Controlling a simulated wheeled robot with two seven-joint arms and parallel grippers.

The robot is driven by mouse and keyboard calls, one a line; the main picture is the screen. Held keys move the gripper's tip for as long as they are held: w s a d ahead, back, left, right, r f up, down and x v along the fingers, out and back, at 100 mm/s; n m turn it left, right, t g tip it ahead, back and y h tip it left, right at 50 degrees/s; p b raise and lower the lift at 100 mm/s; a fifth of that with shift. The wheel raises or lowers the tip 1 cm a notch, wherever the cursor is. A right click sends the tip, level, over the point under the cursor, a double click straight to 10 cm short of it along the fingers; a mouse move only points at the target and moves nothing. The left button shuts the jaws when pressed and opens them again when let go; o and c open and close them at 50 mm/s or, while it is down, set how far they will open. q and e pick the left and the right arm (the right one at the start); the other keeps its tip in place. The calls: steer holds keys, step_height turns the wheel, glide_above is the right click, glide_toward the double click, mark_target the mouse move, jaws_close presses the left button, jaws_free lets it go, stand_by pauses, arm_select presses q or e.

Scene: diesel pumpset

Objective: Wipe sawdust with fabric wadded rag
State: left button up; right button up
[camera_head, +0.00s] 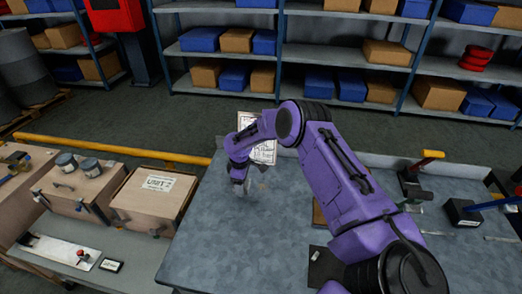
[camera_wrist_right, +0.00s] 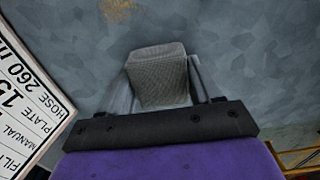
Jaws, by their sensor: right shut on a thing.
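My right gripper (camera_head: 238,181) reaches over the grey metal tabletop (camera_head: 215,245) near its back left part. In the right wrist view the gripper (camera_wrist_right: 165,88) is shut on a grey woven wadded rag (camera_wrist_right: 158,75), with a finger on each side of it. The rag is small and hard to make out in the head view. A patch of tan sawdust (camera_wrist_right: 119,9) lies on the tabletop beyond the rag, at the top edge of the wrist view, apart from the rag. I cannot tell whether the rag touches the tabletop. My left gripper is not in view.
A printed white sign (camera_head: 264,151) stands close beside my right gripper. Wooden boxes (camera_head: 154,199) sit on the bench to the left. A red-and-yellow-handled tool (camera_head: 428,160) and a black block with a blue handle (camera_head: 463,213) are at the right. Shelves line the back.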

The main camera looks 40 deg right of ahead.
step_height(320, 180, up, 3)
steer(key=shift+a+f+p, duration=0.1)
steer(key=shift+a+p, duration=0.05)
steer(key=shift+p, duration=0.55)
steer(key=shift+r+p, duration=0.65)
steer(key=shift+r, duration=0.1)
steer(key=shift+d+r+p, duration=0.2)
steer(key=shift+r+p, duration=0.45)
steer(key=shift+r, duration=0.1)
steer(key=shift+r+p, duration=0.35)
steer(key=shift+r, duration=0.35)
steer(key=shift+a+r, duration=0.15)
steer(key=shift+r, duration=0.3)
